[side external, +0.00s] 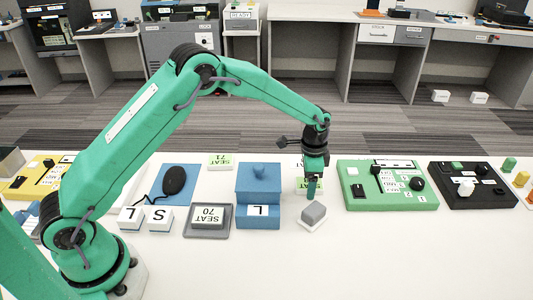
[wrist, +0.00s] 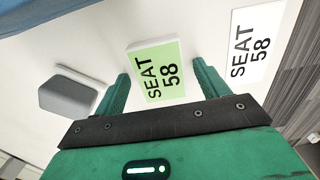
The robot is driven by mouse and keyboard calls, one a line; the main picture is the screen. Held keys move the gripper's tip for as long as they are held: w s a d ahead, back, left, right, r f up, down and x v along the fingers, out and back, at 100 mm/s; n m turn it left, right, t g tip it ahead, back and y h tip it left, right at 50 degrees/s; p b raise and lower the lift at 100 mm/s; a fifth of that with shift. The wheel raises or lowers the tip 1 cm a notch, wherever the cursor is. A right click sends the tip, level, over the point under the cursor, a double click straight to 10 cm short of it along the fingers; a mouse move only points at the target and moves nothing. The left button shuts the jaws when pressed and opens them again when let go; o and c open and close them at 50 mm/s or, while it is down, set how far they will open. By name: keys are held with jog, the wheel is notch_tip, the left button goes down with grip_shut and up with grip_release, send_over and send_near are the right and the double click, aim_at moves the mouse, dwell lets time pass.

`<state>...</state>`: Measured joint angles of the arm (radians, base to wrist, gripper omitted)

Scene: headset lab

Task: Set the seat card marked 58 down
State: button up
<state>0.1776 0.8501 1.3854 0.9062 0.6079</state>
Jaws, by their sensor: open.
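The green seat card marked SEAT 58 (wrist: 157,72) shows in the wrist view between the two fingers of my gripper (wrist: 160,76). The fingers are apart, and I cannot tell whether either touches the card. A white label reading SEAT 58 (wrist: 262,42) lies to the right of the card. In the side view my gripper (side external: 311,191) points down at the table, and the green card (side external: 301,184) is partly hidden behind it. I cannot tell for sure whether the card rests on the table.
A grey block on a white base (side external: 313,214) stands just in front of my gripper. A blue box marked L (side external: 258,190) is to its left, a green control panel (side external: 387,186) to its right. Another green card, SEAT 71 (side external: 220,160), stands further left.

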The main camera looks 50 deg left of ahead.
jog(key=shift+r, duration=0.1)
notch_tip(320, 180, up, 12)
dwell(0.6)
dwell(0.5)
